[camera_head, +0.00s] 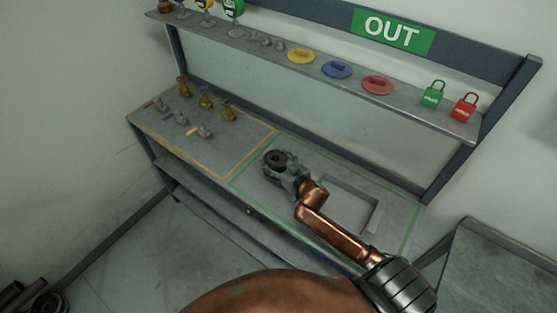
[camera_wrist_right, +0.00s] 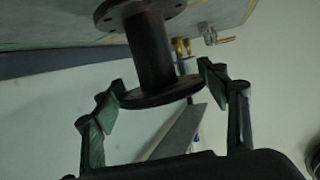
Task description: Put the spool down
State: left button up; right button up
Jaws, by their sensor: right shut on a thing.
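The spool (camera_head: 275,158) is a dark, flanged pipe piece. In the head view its round end shows at my right gripper (camera_head: 288,177), over the green-outlined part of the bench (camera_head: 240,181). In the wrist view the spool (camera_wrist_right: 150,50) has its near flange between the two green-padded fingers of my right gripper (camera_wrist_right: 162,94), which is shut on it. Its far flange is at the top of that view, close to the grey bench surface; I cannot tell whether they touch. The gripper hides part of the spool in the head view. My left gripper is out of view.
A shallow grey tray or recess (camera_head: 347,207) lies right of the spool. Several small brass and grey parts (camera_head: 206,99) stand in the yellow-outlined area at left. The shelf (camera_head: 325,82) above holds coloured discs and green and red padlocks (camera_head: 465,108).

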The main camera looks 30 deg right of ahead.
jog(key=shift+w+f, duration=0.2)
jog(key=shift+f, duration=0.75)
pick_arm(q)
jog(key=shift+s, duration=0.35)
pick_arm(e)
jog(key=shift+f, duration=0.45)
jog(key=shift+f, duration=0.1)
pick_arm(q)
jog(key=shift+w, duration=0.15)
pick_arm(e)
jog(key=o, duration=2.1)
jog(key=shift+s+f, duration=0.1)
jog(key=shift+f, duration=0.1)
jog(key=shift+r, duration=0.1)
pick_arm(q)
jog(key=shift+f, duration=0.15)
pick_arm(e)
jog(key=v, duration=1.2)
